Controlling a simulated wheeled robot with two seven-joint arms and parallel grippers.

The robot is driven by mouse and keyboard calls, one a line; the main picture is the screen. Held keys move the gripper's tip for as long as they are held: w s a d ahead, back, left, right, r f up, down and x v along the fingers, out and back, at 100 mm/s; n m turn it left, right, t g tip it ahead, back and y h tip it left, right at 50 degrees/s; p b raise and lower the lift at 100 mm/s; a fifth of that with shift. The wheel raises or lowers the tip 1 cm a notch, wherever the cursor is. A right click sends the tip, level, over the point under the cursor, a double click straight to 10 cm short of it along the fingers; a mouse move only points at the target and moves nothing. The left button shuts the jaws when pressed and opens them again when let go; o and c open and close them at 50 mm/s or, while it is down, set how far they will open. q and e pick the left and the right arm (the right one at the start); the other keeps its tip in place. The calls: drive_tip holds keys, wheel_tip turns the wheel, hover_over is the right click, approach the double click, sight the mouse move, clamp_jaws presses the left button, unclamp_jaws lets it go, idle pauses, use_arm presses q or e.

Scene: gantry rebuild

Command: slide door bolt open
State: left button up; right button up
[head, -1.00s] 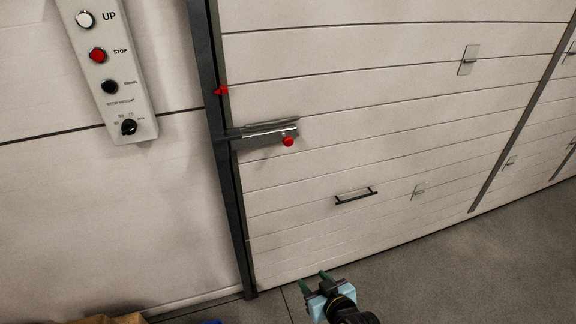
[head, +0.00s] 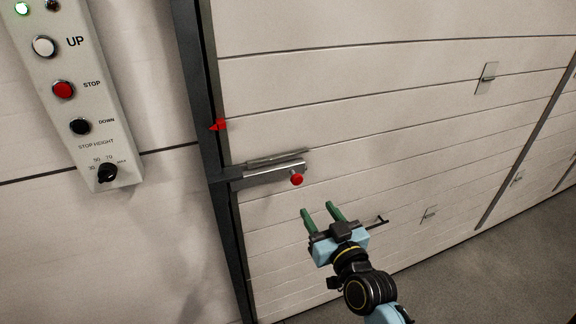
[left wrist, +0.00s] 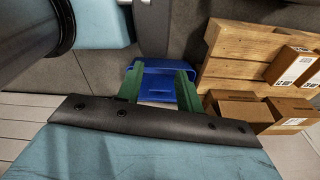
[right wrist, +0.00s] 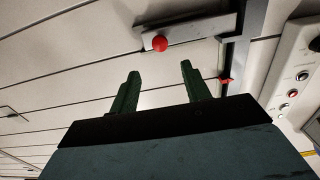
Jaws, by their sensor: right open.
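The door bolt (head: 268,172) is a grey metal bar with a red knob (head: 297,179), mounted on the pale panelled door (head: 400,120) by the dark frame post. My right gripper (head: 321,209) is open and empty, below and slightly right of the knob. In the right wrist view the red knob (right wrist: 159,43) and bolt plate (right wrist: 190,32) lie beyond the open green fingers (right wrist: 157,80), apart from them. My left gripper (left wrist: 158,80) shows only in the left wrist view; its green fingers are apart, with nothing between them.
A control panel (head: 75,95) with buttons and a dial hangs left of the post (head: 205,150). A red pointer (head: 218,125) sits on the post. A blue bin (left wrist: 160,78) and a wooden pallet with cardboard boxes (left wrist: 245,105) are near the left gripper.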

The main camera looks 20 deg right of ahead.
sight(299, 181)
drive_tip(key=w, duration=1.3)
drive_tip(key=shift+w+d+b, duration=0.15)
drive_tip(key=shift+d+b, duration=0.15)
drive_tip(key=shift+d, duration=0.1)
clamp_jaws()
use_arm(q)
drive_tip(key=shift+s+f, duration=0.2)
drive_tip(key=shift+s, duration=0.3)
drive_tip(key=shift+s+f, duration=0.2)
drive_tip(key=shift+s, duration=0.3)
